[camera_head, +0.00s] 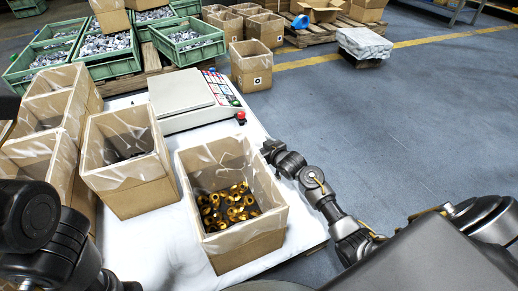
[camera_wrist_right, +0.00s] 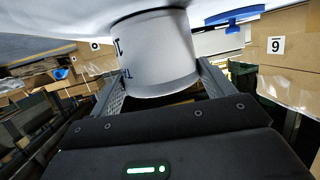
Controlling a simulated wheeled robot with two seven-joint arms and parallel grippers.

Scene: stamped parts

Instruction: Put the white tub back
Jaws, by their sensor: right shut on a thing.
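The white tub (camera_wrist_right: 155,58) shows in the right wrist view as a pale round wall with dark lettering at its left side. It sits between the two fingers of my right gripper (camera_wrist_right: 162,84), which is shut on it. In the head view my right arm reaches in from the right, and its dark end is at the right side of the front carton, close to the rim. The fingertips and the tub cannot be made out there. Only dark links of my left arm show at the lower left; the left gripper is out of view.
A lined carton (camera_head: 258,245) of brass parts stands on the white table (camera_head: 162,240). Another carton (camera_head: 137,200) and a scale (camera_head: 180,95) with a keypad stand nearby. Green crates (camera_head: 125,64) are behind. A blue object (camera_wrist_right: 235,17) shows beside the tub.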

